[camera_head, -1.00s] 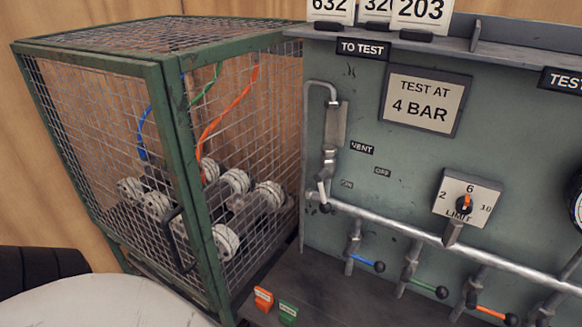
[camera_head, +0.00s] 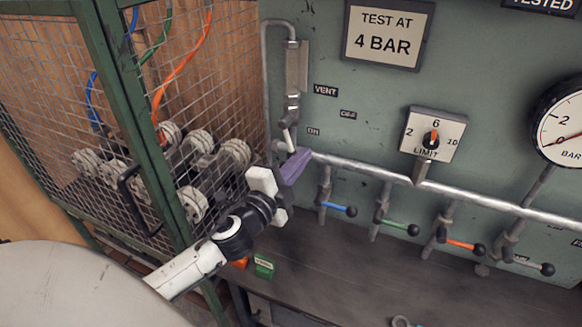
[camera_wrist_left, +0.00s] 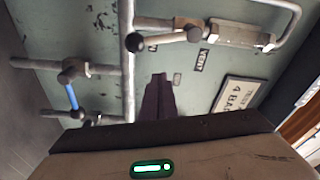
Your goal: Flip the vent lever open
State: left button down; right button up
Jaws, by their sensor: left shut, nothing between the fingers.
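The vent lever (camera_head: 288,136) hangs down from the valve on the thin vertical pipe (camera_head: 293,80), left of the VENT label (camera_head: 325,91), pointing at the main pipe near the ON label. In the head view its ball end is hidden behind my left gripper (camera_head: 297,160). The left wrist view shows the lever (camera_wrist_left: 165,38) with its dark ball close to the pipe. The left gripper's purple fingers (camera_wrist_left: 159,90) are shut and empty, in front of the panel near the lever. I cannot tell whether they touch it. My right gripper is not in view.
A green mesh cage (camera_head: 150,130) with flanged pipes stands at the left. The main pipe (camera_head: 450,192) crosses the panel, with blue, green and orange valve levers below it. A limit dial (camera_head: 432,135) and gauge (camera_head: 565,125) are to the right. The bench top (camera_head: 400,270) is mostly clear.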

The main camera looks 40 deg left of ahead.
aim_at(290, 149)
pick_arm(q)
jog(key=shift+w+a+f, duration=0.15)
jog(key=shift+w+a, duration=0.15)
jog(key=shift+a, duration=0.35)
jog(key=shift+w+a+f, duration=0.2)
jog(key=shift+w+a, duration=0.15)
jog(key=shift+a, duration=0.3)
jog(key=shift+w+a+f, duration=0.15)
jog(key=shift+w+a, duration=0.15)
jog(key=shift+a, duration=0.35)
jog(key=shift+s+a+f, duration=0.1)
jog(key=shift+a+f, duration=0.1)
jog(key=shift+a, duration=0.25)
jog(key=shift+s+a+f, duration=0.1)
jog(key=shift+a+f, duration=0.1)
jog(key=shift+a, duration=0.2)
